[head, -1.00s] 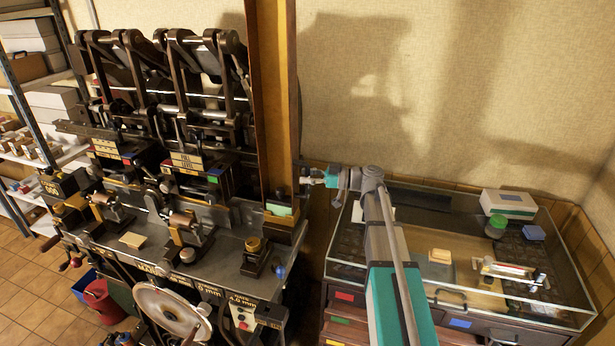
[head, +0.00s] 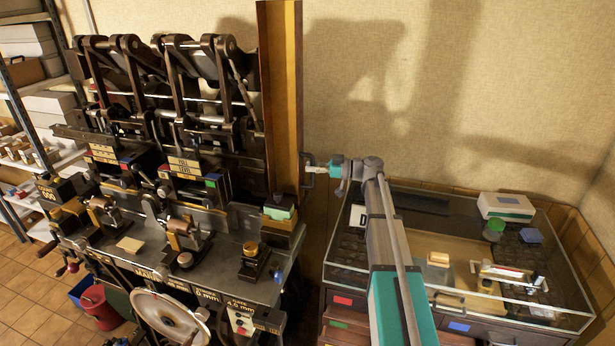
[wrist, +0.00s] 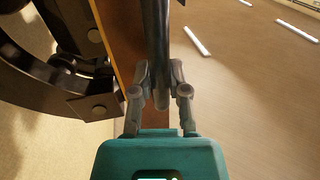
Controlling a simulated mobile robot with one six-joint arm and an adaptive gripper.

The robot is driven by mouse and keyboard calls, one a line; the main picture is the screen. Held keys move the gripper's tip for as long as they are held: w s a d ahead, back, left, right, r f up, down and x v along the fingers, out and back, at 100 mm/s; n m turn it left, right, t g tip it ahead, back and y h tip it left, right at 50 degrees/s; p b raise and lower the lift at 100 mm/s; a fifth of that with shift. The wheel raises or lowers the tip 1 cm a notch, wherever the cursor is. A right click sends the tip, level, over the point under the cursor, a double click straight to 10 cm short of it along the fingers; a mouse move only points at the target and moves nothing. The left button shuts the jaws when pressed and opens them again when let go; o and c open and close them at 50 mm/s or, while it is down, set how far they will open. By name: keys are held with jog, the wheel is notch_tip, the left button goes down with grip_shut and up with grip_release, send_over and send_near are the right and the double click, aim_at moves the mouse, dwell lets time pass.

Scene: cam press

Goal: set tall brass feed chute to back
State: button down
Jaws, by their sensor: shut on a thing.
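The tall brass feed chute (head: 286,90) stands roughly upright at the right end of the press, in front of the wall. Its top runs out of the head view, and its lower end is partly hidden behind a bin with green cards (head: 280,213). A dark handle (head: 306,168) sits on its right side. My gripper (head: 309,170) reaches in from the right and is shut on this handle. In the wrist view the two fingers (wrist: 160,90) close around the dark handle bar (wrist: 156,35), with the chute's brown side (wrist: 120,50) just left of it.
The press (head: 170,180) with its levers and wheel fills the left and middle. A glass-topped case (head: 400,278) stands at right under my arm. A shelf rack (head: 30,110) is at far left. The wall above the case is clear.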

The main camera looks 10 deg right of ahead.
jog(key=shift+w+d+r, duration=0.1)
jog(key=shift+w+d, duration=0.35)
jog(key=shift+w, duration=0.35)
jog(key=c, duration=0.6)
grip_release()
jog(key=shift+s+d, duration=0.1)
jog(key=shift+d, duration=0.15)
jog(key=v, duration=1.1)
jog(key=shift+d, duration=0.25)
